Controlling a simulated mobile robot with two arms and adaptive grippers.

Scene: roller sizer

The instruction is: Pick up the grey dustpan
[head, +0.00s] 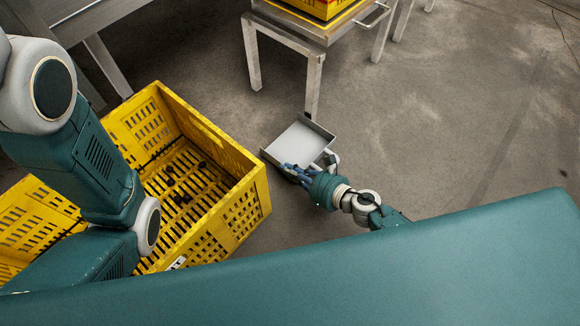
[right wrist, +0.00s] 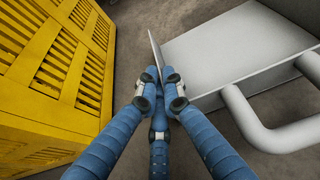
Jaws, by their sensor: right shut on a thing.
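The grey dustpan (head: 297,145) is in the middle of the head view, beside the yellow crate, with its flat pan facing up. In the right wrist view the dustpan (right wrist: 225,50) fills the upper right, and its looped handle sticks out at the right. My right gripper (head: 287,168) is at the dustpan's near left corner. In the right wrist view its blue fingers (right wrist: 159,78) are shut on the dustpan's thin side wall, not on the handle. I cannot tell whether the dustpan touches the floor. My left arm shows at the left, but its gripper is out of view.
A yellow crate (head: 262,192) with several dark lumps inside stands just left of the dustpan; its wall (right wrist: 60,60) is close in the right wrist view. A metal table (head: 314,80) with a leg right behind the dustpan bears another yellow crate. The floor (head: 450,130) at right is clear.

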